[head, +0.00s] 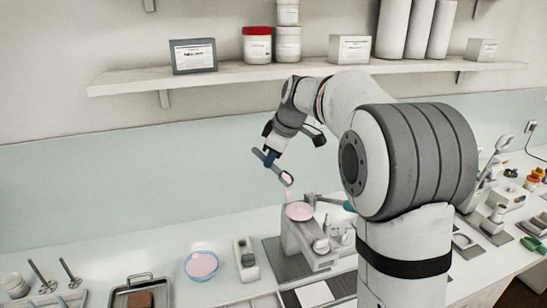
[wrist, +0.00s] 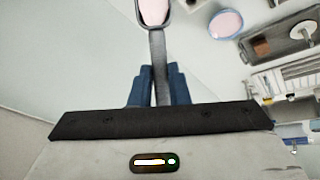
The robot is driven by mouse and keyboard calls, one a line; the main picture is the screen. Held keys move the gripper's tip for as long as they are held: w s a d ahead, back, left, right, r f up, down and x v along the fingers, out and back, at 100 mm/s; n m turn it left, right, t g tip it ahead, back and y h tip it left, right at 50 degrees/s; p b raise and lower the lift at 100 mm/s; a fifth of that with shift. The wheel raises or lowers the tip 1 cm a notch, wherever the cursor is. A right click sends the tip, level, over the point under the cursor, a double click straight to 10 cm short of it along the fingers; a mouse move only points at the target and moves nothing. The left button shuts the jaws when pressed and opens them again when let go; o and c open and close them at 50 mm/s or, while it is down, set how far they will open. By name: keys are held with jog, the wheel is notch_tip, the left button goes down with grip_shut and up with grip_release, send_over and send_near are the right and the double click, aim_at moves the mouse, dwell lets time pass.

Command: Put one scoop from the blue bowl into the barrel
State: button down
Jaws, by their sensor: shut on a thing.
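My gripper (head: 270,157) is shut on the handle of a grey scoop (head: 284,177), which slants down to the right. In the wrist view the blue fingers (wrist: 158,88) grip the handle, and pink cream shows in the scoop's bowl (wrist: 154,12). The scoop is above a grey mill (head: 312,251) with a round pink-topped part (head: 299,211); I cannot tell for sure whether this is the barrel. A small pink patch shows just under the scoop's tip. The blue bowl (head: 188,269) holds pink cream and stands on the counter to the left; it also shows in the wrist view (wrist: 241,28).
A tray with a brown block (head: 139,299) and metal tools (head: 70,272) are at the left. A narrow white holder (head: 246,259) stands between bowl and mill. A shelf (head: 130,83) with jars and boxes runs above. Small equipment crowds the right.

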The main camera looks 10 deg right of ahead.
jog(key=shift+a, duration=0.1)
dwell(0.3)
jog(key=shift+r+p, duration=1.95)
jog(key=shift+r, duration=1.05)
jog(key=shift+f, duration=0.1)
